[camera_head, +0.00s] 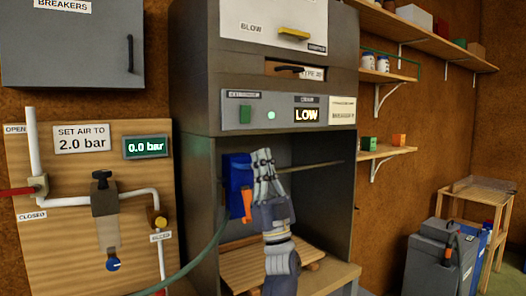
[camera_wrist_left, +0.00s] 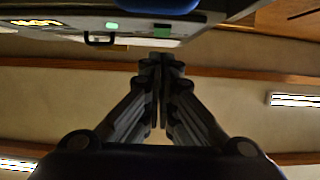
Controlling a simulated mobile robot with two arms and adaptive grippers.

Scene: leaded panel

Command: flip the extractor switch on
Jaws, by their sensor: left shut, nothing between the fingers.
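The extractor switch (camera_head: 245,114) is a small green rectangle on the grey control panel, under a small label whose text is too small to read surely. A round pale-green lamp (camera_head: 271,114) glows to its right, and a display (camera_head: 306,115) beyond it reads LOW. My left gripper (camera_head: 263,156) is shut and empty, below the panel and in front of the open bay, apart from the switch. My right gripper is not in view.
A blue box (camera_head: 237,172) with an orange handle hangs in the bay behind my left gripper. A thin rod (camera_head: 312,166) crosses the bay, and a wooden slatted board (camera_head: 250,262) lies below. The pipe board (camera_head: 75,235) stands left, with a gauge (camera_head: 146,147) reading 0.0 bar.

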